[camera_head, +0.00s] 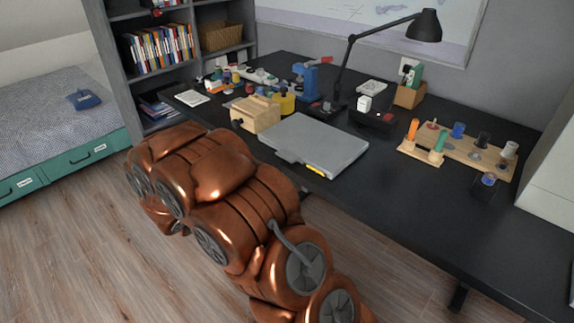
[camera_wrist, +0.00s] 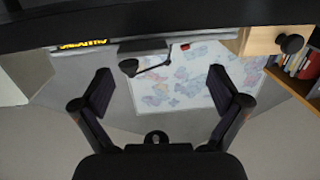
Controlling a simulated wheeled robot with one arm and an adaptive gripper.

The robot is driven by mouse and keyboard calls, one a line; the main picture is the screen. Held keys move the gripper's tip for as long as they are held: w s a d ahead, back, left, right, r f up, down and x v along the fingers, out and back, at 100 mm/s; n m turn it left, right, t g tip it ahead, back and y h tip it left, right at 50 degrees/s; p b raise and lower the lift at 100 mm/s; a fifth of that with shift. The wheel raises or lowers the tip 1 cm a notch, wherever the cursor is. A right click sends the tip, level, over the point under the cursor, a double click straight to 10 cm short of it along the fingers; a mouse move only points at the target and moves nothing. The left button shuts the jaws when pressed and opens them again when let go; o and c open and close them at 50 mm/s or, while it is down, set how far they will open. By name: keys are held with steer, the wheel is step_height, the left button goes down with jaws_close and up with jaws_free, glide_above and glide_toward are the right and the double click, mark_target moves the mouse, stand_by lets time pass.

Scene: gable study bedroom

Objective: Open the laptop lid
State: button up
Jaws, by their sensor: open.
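The laptop (camera_head: 315,143) is a flat grey slab lying shut on the black desk, near its front edge. A tab (camera_head: 290,156) sticks out from its front side, and a yellow label (camera_head: 316,169) is right of it. The wrist view is upside down and shows the laptop's thin front edge (camera_wrist: 108,45) near the top, with the dark tab (camera_wrist: 145,45) and the yellow label (camera_wrist: 82,43). My gripper (camera_wrist: 160,82) is open and empty, facing that edge with its fingers wide apart. In the head view my copper arm hides the gripper.
A wooden box (camera_head: 256,114) with a black knob stands left of the laptop. Behind are a black lamp (camera_head: 424,26), a blue device (camera_head: 305,80) and small boxes. A wooden peg board (camera_head: 462,150) lies to the right. The desk between laptop and peg board is clear.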

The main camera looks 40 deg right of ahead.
mark_target(287, 155)
steer(key=shift+g+h, duration=0.5)
steer(key=shift+h, duration=0.1)
steer(key=shift+s+b+x, duration=0.1)
steer(key=shift+s+x, duration=0.2)
steer(key=shift+x, duration=1)
steer(key=shift+s+b+x, duration=0.1)
steer(key=shift+s+x, duration=0.2)
steer(key=shift+x, duration=1.05)
steer(key=shift+s+b+x, duration=0.1)
steer(key=shift+s+x, duration=0.2)
steer(key=shift+x, duration=1)
steer(key=shift+d+f, duration=0.15)
steer(key=shift+d, duration=0.1)
steer(key=c, duration=1.7)
